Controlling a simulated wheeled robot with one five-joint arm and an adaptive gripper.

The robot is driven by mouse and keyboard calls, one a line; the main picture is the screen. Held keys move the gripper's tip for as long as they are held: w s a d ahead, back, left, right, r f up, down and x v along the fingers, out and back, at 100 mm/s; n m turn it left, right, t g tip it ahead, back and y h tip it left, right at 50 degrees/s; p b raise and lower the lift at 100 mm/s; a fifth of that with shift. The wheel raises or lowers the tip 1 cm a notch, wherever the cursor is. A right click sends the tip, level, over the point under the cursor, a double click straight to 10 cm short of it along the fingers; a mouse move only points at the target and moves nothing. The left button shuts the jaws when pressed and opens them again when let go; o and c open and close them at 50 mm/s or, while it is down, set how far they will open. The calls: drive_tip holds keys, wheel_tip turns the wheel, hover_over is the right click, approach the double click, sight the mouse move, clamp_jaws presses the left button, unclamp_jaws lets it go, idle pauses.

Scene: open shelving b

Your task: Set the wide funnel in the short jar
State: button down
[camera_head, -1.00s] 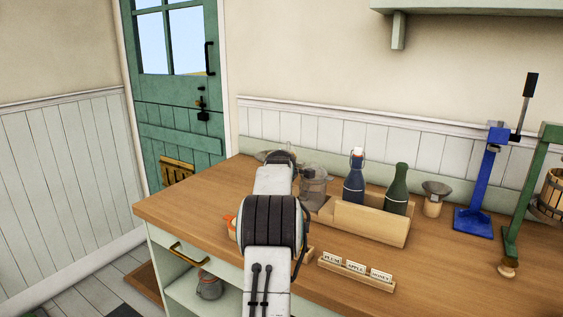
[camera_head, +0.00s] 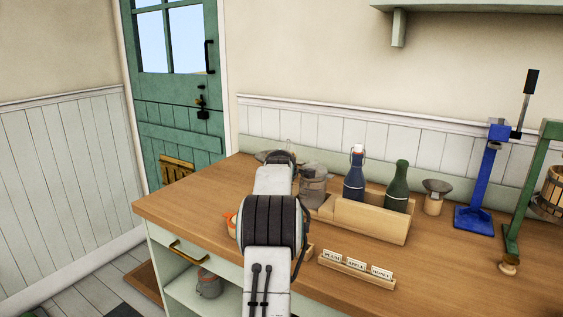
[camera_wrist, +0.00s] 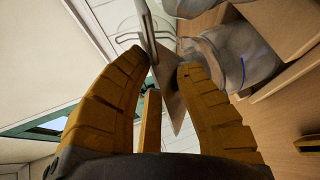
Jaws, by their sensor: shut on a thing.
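My gripper (camera_wrist: 162,62) is shut on a thin grey-brown piece (camera_wrist: 170,88), seen nearly edge-on in the wrist view; it looks like the wide funnel's wall. In the head view a grey rim (camera_head: 262,155) shows just left of my wrist, and the fingertips are hidden behind my arm. A clear glass jar (camera_head: 313,190) stands on the counter just right of my wrist. Glass also shows right of the fingers in the wrist view (camera_wrist: 238,55). Another jar with an orange seal (camera_head: 231,222) is mostly hidden behind my arm. I cannot tell which jar is the short one.
A wooden crate (camera_head: 370,225) holds a blue bottle (camera_head: 354,178) and a green bottle (camera_head: 396,188). A small grey funnel (camera_head: 437,187) sits on a wooden stand. A label rack (camera_head: 355,272) lies in front. Blue (camera_head: 480,190) and green presses stand right. The counter's left end is clear.

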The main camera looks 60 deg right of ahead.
drive_tip(key=shift+f+b, duration=0.55)
drive_tip(key=shift+f, duration=0.1)
idle(1.3)
drive_tip(key=c, duration=1.2)
unclamp_jaws()
drive_tip(key=shift+c, duration=0.2)
drive_tip(key=shift+o, duration=0.2)
